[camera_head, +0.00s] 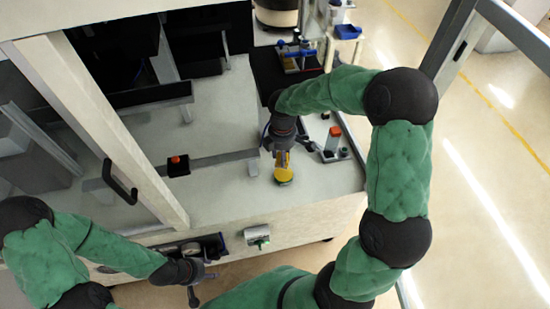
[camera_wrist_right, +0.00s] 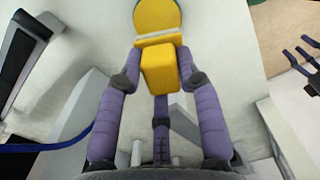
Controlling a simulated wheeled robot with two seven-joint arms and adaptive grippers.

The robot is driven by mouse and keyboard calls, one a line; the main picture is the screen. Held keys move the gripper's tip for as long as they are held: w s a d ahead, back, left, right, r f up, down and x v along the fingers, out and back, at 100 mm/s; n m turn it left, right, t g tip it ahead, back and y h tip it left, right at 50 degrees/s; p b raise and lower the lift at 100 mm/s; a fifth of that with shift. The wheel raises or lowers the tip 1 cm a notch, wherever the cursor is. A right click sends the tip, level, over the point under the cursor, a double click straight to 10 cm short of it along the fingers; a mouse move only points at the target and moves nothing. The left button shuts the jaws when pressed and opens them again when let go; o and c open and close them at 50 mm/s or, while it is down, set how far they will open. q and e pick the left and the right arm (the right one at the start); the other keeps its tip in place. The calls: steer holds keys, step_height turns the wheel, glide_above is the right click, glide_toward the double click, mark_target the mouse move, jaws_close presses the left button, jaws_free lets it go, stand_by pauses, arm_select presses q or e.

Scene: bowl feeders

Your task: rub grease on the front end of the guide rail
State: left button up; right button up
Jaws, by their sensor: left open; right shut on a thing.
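My right gripper (camera_head: 283,150) is shut on a yellow tool with a round, flat head (camera_head: 284,176), held over the pale tabletop near its right end. In the right wrist view the fingers of the right gripper (camera_wrist_right: 160,80) clamp the tool's yellow block (camera_wrist_right: 160,70), and the round head extends beyond it. Whether the head touches anything is unclear. A grey bar, apparently the guide rail (camera_head: 225,157), runs along the tabletop to the left of the tool; its near end (camera_head: 253,168) is close by. My left gripper (camera_head: 203,284) is open and empty, low in front of the table.
A black block with a red top (camera_head: 178,165) sits at the rail's left. A tray with an orange-topped container (camera_head: 334,138) stands right of my right gripper. A frame post (camera_head: 100,120) with a black handle rises at left. A small box (camera_head: 257,236) is on the table's front face.

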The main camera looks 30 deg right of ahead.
steer(key=shift+d+f+n, duration=0.15)
steer(key=shift+d+n, duration=0.15)
steer(key=shift+n, duration=0.2)
steer(key=shift+f+b, duration=0.2)
steer(key=shift+b, duration=0.15)
step_height(320, 180, down, 6)
steer(key=b, duration=0.5)
steer(key=shift+r, duration=0.15)
steer(key=shift+f+b, duration=0.4)
steer(key=shift+f, duration=0.05)
stand_by(0.5)
steer(key=shift+s, duration=0.1)
stand_by(1.7)
steer(key=shift+r+p, duration=3.5)
steer(key=shift+r, duration=0.05)
steer(key=shift+f, duration=0.1)
